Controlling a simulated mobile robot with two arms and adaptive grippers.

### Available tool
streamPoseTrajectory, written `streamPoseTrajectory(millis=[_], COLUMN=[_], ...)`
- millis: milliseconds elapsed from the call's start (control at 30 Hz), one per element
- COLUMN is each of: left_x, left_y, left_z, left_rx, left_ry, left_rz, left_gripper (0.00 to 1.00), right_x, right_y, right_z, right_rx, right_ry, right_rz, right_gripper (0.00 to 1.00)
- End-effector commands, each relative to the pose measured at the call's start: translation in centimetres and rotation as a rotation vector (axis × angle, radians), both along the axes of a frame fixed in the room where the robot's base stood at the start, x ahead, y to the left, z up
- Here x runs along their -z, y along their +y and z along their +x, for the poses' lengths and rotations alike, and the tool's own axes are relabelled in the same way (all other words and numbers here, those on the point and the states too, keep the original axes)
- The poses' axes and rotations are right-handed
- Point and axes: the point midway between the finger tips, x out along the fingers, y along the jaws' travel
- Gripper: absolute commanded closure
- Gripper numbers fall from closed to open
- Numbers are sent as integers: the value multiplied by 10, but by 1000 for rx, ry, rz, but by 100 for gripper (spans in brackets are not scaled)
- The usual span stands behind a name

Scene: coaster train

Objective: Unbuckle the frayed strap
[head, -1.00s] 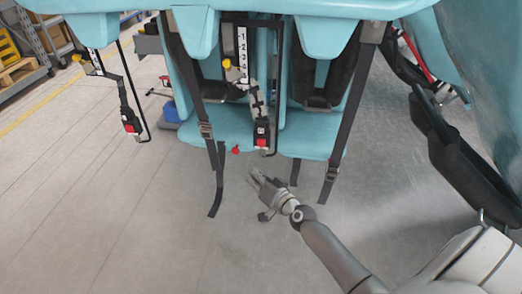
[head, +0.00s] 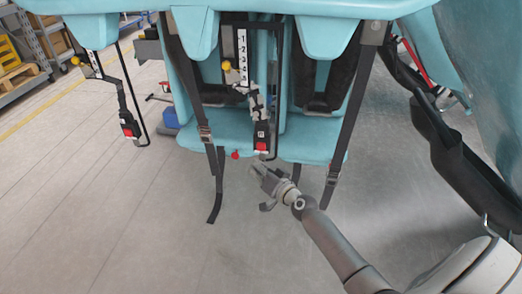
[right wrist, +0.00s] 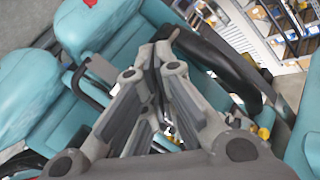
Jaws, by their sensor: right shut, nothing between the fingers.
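The ragged grey strap (head: 257,104) hangs at the middle of the teal seat row in the head view and looks frayed. It runs down to a black buckle with a red button (head: 261,146); whether the buckle is latched cannot be made out. My right gripper (head: 257,168) is shut and empty, just below that buckle and apart from it. In the right wrist view its closed fingers (right wrist: 155,52) point toward the teal seats. My left gripper is not in view.
Another red-button buckle (head: 130,131) hangs at the left. Loose dark straps hang at the left (head: 205,133) and right (head: 333,172) of the middle seats. A numbered scale (head: 243,55) and yellow knob (head: 227,65) are above the strap. The floor in front is clear.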

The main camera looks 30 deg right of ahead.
Motion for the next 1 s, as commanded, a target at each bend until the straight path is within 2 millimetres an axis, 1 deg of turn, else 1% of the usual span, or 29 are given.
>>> streamPoseTrajectory(millis=[33, 200, 233, 267, 400, 600, 1000], left_x=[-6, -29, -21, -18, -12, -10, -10], left_y=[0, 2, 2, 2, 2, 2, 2], left_z=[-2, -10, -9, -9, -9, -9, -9], left_rx=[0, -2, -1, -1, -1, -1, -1], left_ry=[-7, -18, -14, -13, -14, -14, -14], left_rz=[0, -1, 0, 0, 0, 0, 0], left_gripper=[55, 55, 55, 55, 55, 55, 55], right_x=[1, 1, 3, 3, 2, 0, -1], right_y=[-4, -15, -18, -20, -27, -31, -31], right_z=[5, 17, 20, 23, 32, 37, 36], right_rx=[1, 2, 2, 1, 0, 0, 0], right_ry=[-2, -1, -3, -3, -1, -1, 0], right_rz=[-1, 0, -1, -1, -1, -1, 0], right_gripper=[100, 100, 100, 100, 100, 100, 100])
